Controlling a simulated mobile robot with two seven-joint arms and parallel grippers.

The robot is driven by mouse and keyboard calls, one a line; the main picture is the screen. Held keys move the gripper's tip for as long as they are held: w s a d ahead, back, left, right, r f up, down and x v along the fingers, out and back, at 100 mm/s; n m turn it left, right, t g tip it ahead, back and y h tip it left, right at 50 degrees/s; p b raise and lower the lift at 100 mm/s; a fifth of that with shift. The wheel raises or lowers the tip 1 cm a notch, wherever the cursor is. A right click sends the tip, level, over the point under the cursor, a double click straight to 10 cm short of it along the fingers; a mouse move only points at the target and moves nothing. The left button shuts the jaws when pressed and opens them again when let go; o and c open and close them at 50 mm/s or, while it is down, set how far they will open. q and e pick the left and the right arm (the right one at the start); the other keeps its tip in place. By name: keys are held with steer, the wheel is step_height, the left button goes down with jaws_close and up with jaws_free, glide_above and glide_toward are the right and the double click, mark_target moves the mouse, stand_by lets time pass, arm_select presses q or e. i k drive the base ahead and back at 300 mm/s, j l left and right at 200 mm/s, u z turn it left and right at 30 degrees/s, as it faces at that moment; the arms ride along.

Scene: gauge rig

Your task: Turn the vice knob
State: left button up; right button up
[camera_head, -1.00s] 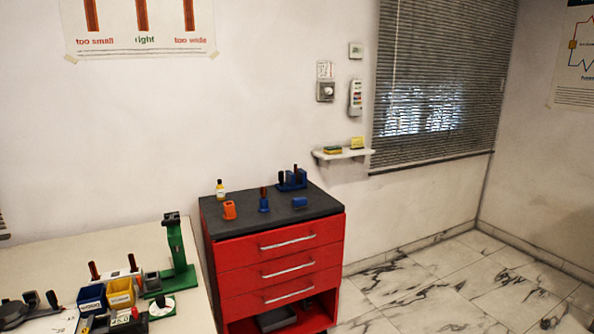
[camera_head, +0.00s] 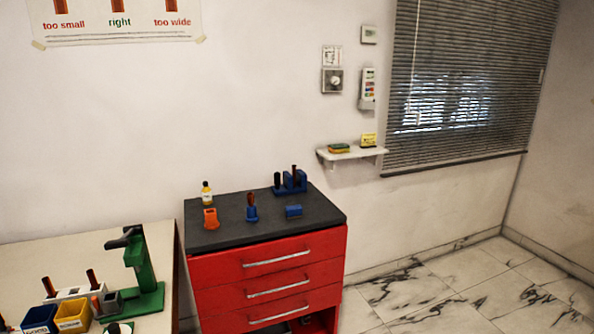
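A blue vice-like fixture (camera_head: 299,184) stands at the back right of the dark top of the red drawer cabinet. A dark upright part (camera_head: 277,181), perhaps its knob, shows at its left end. A brown rod stands upright at the fixture; I cannot tell whether it is clamped. The fixture is small in view, so the knob's turn cannot be read. Neither of my grippers is in view, and nothing touches the fixture.
On the cabinet (camera_head: 225,270) also stand a small bottle (camera_head: 206,195), an orange holder (camera_head: 210,220), a blue holder (camera_head: 251,213) with a brown rod, and a blue block (camera_head: 293,211). A table (camera_head: 60,255) with a green stand (camera_head: 146,280) and bins is at left. Marble floor (camera_head: 450,290) lies clear at right.

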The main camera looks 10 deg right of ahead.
mark_target(277, 176)
steer(key=i+l, duration=0.15)
steer(key=i+l+u, duration=0.1)
steer(key=u, duration=0.45)
steer(key=i+l+u, duration=0.1)
steer(key=l+u, duration=0.55)
steer(key=l, duration=0.15)
steer(key=i+l+u, duration=0.1)
steer(key=l+u, duration=0.25)
steer(key=l, duration=1.45)
